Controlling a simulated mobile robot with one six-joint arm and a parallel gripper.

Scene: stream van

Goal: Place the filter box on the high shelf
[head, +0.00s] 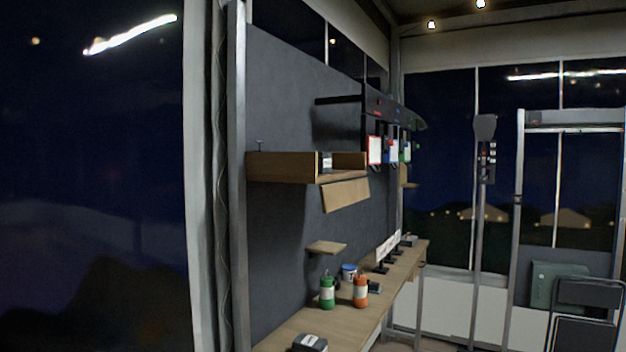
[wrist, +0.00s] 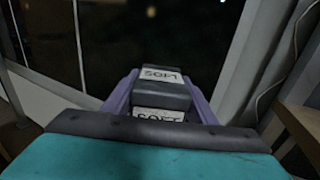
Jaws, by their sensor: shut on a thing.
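My gripper (wrist: 162,88) shows in the wrist view, its two purple fingers closed on the sides of a dark grey box (wrist: 166,92) with white labels. I take this to be the filter box; its label lettering looks inverted. The gripper and held box are not in the head view. In the head view, a wooden shelf with raised sides (head: 280,167) is fixed high on the dark wall panel. A black shelf (head: 384,103) is higher and farther back.
Below, a long wooden bench (head: 300,329) holds a green bottle (head: 327,293), an orange bottle (head: 360,292) and a dark box (head: 310,343). A small wooden shelf (head: 327,247) juts out above it. A metal post (head: 237,180) stands left of the wall panel.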

